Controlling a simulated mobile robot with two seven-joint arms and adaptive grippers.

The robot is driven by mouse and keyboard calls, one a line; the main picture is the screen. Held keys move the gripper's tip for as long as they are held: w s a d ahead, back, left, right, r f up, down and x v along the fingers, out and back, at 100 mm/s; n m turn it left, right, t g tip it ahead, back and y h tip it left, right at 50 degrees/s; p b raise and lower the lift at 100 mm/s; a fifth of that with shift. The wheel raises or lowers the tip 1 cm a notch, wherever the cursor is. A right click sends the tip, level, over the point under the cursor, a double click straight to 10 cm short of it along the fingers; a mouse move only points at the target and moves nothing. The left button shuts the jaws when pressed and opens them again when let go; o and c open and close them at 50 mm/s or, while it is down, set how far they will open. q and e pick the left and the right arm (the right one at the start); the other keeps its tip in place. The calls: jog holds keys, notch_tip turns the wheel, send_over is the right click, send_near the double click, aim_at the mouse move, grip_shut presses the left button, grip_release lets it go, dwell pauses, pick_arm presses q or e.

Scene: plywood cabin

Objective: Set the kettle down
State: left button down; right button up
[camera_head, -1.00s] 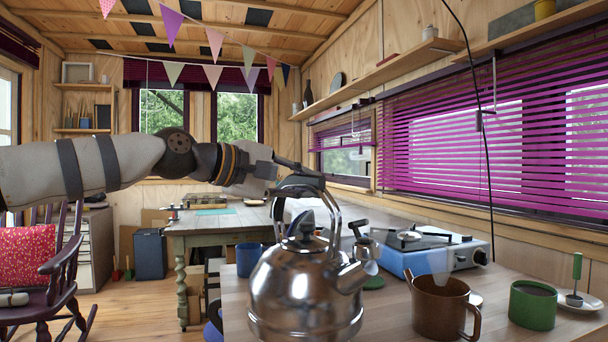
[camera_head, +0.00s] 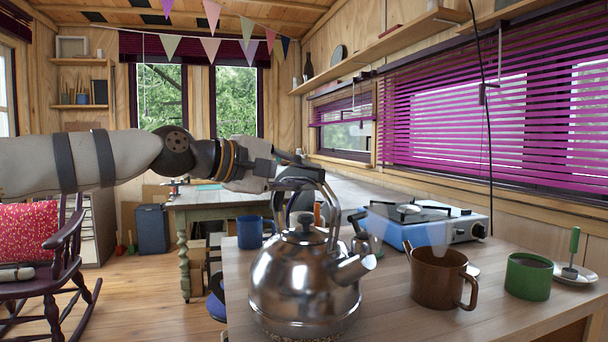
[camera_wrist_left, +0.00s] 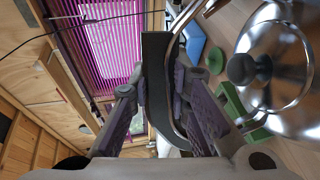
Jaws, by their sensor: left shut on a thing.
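The shiny steel kettle (camera_head: 304,285) is upright at the front of the wooden table (camera_head: 405,312) in the head view. My left gripper (camera_head: 300,178) is above it, shut on the kettle's arched handle. In the left wrist view the dark handle grip runs between the fingers of the left gripper (camera_wrist_left: 160,95), and the kettle's body and lid (camera_wrist_left: 250,68) show at the right. A speckled brownish edge shows under the kettle's base; I cannot tell whether the base touches it. My right gripper is out of view.
A brown pot (camera_head: 437,278) and a green mug (camera_head: 528,278) stand right of the kettle. Behind are a blue camping stove (camera_head: 425,226) and a blue mug (camera_head: 249,232). A small dark-topped object (camera_head: 361,238) is behind the spout. Bare tabletop lies between kettle and pot.

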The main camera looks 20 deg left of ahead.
pick_arm(q)
jog(key=shift+f, duration=0.1)
dwell(0.8)
jog(key=c, duration=1.5)
grip_release()
jog(key=shift+s, duration=0.1)
jog(key=shift+o, duration=0.3)
jog(key=shift+f, duration=0.15)
jog(key=shift+f, duration=0.3)
jog(key=v, duration=1.2)
jog(key=shift+r, duration=0.15)
